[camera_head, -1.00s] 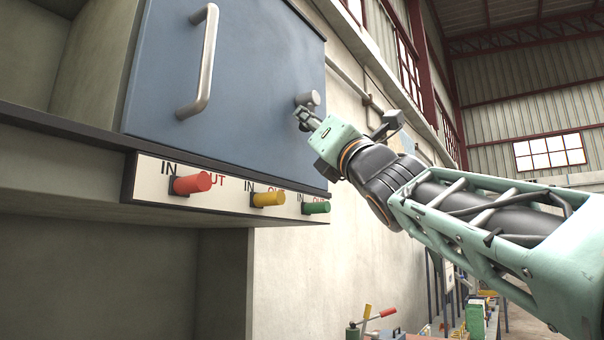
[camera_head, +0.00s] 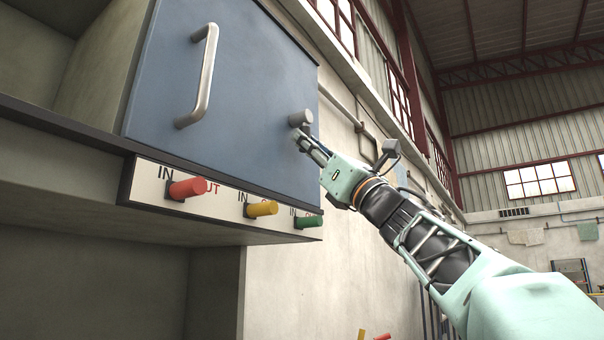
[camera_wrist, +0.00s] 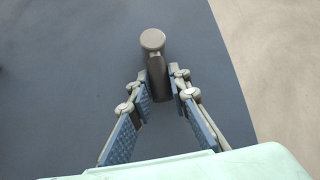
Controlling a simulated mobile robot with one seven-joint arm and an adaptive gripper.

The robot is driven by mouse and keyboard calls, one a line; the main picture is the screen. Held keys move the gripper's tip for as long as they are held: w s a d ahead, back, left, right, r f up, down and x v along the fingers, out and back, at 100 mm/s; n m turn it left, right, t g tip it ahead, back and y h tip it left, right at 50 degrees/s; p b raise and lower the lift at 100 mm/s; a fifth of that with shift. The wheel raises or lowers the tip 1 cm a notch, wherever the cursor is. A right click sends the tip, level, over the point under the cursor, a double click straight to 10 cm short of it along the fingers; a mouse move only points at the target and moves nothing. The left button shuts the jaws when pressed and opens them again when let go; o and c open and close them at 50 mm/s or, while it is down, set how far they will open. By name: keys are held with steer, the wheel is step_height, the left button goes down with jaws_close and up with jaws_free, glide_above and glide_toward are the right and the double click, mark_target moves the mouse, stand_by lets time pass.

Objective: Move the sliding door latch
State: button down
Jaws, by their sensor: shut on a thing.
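The door latch (camera_head: 301,117) is a short grey cylinder knob standing out near the right edge of the blue door (camera_head: 240,95). The cap stands clear beyond the fingertips. The exact contact on the stem is partly hidden by the fingers.
A grey bar handle (camera_head: 206,75) stands out on the door's left side. Below the door a white panel (camera_head: 150,188) carries red (camera_head: 187,188), yellow (camera_head: 262,208) and green (camera_head: 308,222) knobs marked IN and OUT.

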steer(key=shift+s+r, duration=0.15)
steer(key=c, duration=1.9)
jaws_free()
steer(key=shift+d, duration=0.1)
steer(key=shift+c, duration=0.2)
steer(key=shift+o, duration=0.6)
